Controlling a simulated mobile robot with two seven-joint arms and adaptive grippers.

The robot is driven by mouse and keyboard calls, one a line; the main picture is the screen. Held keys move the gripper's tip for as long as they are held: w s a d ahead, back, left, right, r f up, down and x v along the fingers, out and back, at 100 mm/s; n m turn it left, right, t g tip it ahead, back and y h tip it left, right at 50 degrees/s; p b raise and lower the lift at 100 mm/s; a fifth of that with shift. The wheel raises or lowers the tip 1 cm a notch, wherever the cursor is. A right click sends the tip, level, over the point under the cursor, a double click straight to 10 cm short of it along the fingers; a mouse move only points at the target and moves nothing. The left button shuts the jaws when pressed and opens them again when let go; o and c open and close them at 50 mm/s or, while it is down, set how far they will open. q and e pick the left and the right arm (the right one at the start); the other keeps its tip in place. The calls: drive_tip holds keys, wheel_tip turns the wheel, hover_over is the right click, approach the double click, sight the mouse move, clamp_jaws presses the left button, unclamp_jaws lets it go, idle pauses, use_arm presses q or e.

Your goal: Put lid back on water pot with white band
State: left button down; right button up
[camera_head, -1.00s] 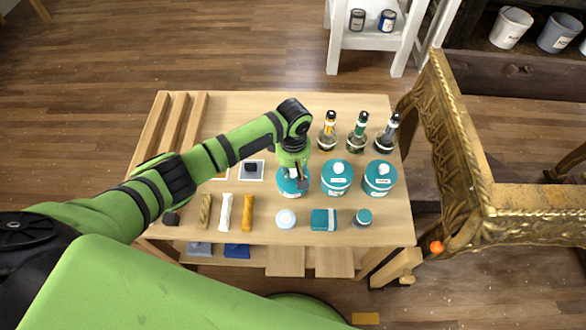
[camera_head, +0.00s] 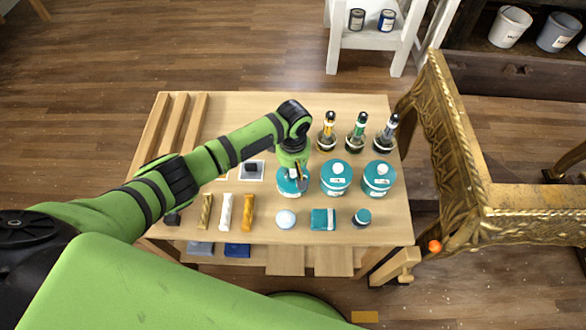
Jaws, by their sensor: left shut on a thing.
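Three round teal pots stand in a row on the workbench: a left pot (camera_head: 287,187), a middle pot (camera_head: 336,180) and a right pot (camera_head: 379,180). The middle and right pots have teal lids with white knobs and pale labels on their sides. My left gripper (camera_head: 297,181) points down at the top of the left pot and is shut on what appears to be its lid. The fingers hide the knob and much of the top, so I cannot tell whether the lid is seated. My right gripper is not in view.
Several dark-necked bottles (camera_head: 357,136) stand behind the pots. In front are a round white-topped item (camera_head: 286,219), a teal box (camera_head: 324,219) and a small jar (camera_head: 362,217). Coloured sticks (camera_head: 226,212) lie left, below my arm. A gilt console (camera_head: 465,150) stands close on the right.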

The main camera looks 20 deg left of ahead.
use_arm(q)
drive_tip(key=shift+f+p, duration=0.2)
drive_tip(key=shift+p, duration=0.15)
idle(0.3)
drive_tip(key=shift+p, duration=0.35)
idle(0.5)
idle(0.3)
drive_tip(key=c, duration=1)
unclamp_jaws()
drive_tip(key=o, duration=0.5)
drive_tip(key=shift+r, duration=0.1)
